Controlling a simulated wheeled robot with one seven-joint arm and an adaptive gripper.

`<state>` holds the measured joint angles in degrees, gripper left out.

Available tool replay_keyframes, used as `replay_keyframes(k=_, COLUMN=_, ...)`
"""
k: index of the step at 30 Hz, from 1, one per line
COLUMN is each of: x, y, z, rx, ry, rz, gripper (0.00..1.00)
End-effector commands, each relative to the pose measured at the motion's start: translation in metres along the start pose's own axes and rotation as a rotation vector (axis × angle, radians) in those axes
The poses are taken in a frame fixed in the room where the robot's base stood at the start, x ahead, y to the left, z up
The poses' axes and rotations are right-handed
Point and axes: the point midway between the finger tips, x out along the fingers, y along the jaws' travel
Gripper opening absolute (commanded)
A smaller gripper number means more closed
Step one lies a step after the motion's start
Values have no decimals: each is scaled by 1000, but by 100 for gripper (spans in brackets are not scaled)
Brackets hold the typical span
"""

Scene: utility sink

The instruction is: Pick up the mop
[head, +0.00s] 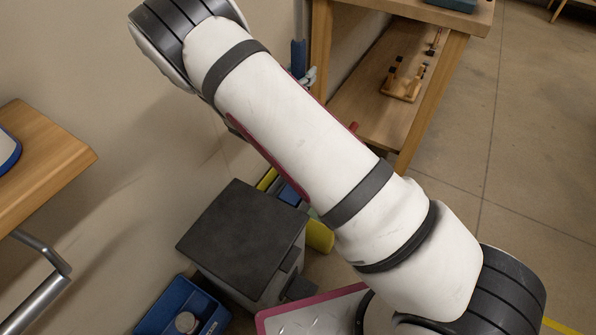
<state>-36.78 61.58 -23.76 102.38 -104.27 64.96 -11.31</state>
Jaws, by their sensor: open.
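I cannot clearly make out a mop in the head view. A blue upright pole (298,57) shows behind my arm near the wooden workbench; it may be a handle, but its lower part is hidden. My white padded arm crosses the middle of the view from upper left to lower right and covers much of the scene. My gripper is not in the view.
A grey bin with a dark lid (243,240) stands by the wall, with yellow items (319,236) behind it. A blue container (183,308) is in front. A wooden workbench (455,60) stands at the back; a wooden counter (45,165) is left. Floor is clear on the right.

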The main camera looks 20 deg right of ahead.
Motion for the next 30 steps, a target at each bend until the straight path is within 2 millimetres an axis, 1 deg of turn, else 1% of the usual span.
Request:
replay_keyframes(k=2, x=0, y=0, z=0, rx=0, ry=0, rz=0, gripper=51)
replay_keyframes(k=3, x=0, y=0, z=0, rx=0, ry=0, rz=0, gripper=42)
replay_keyframes(k=5, x=0, y=0, z=0, rx=0, ry=0, rz=-1, gripper=28)
replay_keyframes(k=6, x=0, y=0, z=0, rx=1, ry=0, rz=-1, gripper=19)
replay_keyframes(k=9, x=0, y=0, z=0, rx=1, ry=0, rz=-1, gripper=0)
replay_keyframes(k=17, x=0, y=0, z=2, rx=2, ry=-3, rz=-1, gripper=0)
replay_keyframes(k=20, x=0, y=0, z=5, rx=2, ry=-3, rz=-1, gripper=0)
replay_keyframes(k=23, x=0, y=0, z=16, rx=4, ry=-3, rz=-1, gripper=0)
replay_keyframes(k=30, x=0, y=-1, z=61, rx=5, ry=-4, rz=-2, gripper=0)
